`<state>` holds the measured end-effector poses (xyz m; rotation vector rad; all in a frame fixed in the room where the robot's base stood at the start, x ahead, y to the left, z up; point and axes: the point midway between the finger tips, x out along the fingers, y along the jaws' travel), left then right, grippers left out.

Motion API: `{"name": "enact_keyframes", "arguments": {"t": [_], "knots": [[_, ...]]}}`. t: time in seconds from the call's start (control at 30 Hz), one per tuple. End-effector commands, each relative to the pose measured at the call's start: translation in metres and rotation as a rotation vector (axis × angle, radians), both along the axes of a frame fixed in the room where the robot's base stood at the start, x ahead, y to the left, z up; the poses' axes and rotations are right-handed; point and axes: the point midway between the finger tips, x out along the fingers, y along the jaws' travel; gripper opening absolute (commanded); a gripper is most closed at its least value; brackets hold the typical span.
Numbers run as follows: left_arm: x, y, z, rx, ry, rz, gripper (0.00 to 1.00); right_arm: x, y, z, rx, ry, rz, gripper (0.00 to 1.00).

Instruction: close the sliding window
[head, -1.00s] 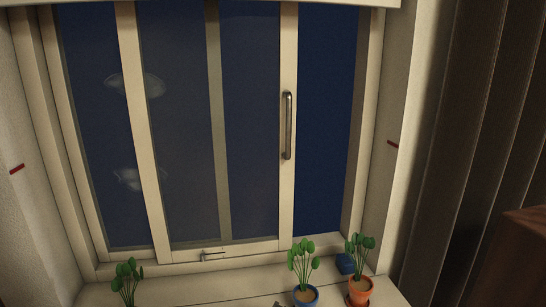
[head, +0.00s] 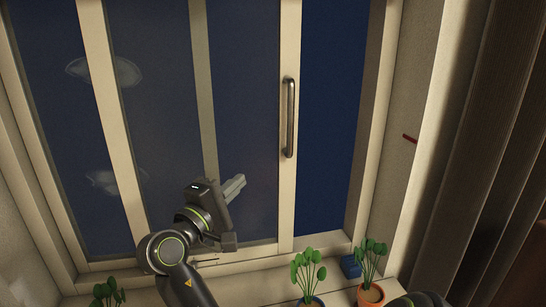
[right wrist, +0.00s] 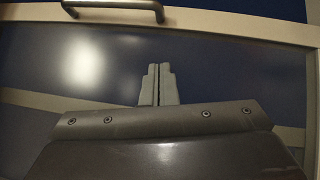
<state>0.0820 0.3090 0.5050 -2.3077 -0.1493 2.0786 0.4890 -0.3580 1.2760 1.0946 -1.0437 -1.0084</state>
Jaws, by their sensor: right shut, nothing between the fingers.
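The sliding window sash (head: 290,205) is a cream frame with a hazy glass pane and an upright metal handle (head: 290,118) on its right stile. Right of that stile is a clear dark blue gap (head: 332,120) up to the window frame (head: 372,120), so the window stands open. My right gripper (head: 238,186) is shut and empty, in front of the pane, left of and below the handle. In the right wrist view its fingertips (right wrist: 158,72) point at the glass, and the handle (right wrist: 115,5) lies beyond them at the top, apart from them. My left gripper is not in view.
Potted plants stand on the sill: one in a blue pot (head: 309,300), one in an orange pot (head: 370,294), and leaves (head: 105,292) at lower left. A small blue block (head: 350,266) sits between the pots. A dark curtain (head: 490,130) hangs at right.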

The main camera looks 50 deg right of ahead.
Motion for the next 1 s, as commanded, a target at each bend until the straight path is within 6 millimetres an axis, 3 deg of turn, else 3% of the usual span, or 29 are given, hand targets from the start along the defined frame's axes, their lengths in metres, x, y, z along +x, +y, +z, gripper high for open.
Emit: {"name": "enact_keyframes", "arguments": {"t": [0.6,1.0], "knots": [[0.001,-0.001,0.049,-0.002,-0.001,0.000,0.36,0.012,-0.086,0.018,-0.002,0.001,-0.003,0.00],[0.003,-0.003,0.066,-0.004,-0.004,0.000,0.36,-0.005,-0.111,0.019,0.001,-0.001,0.001,0.00]]}}
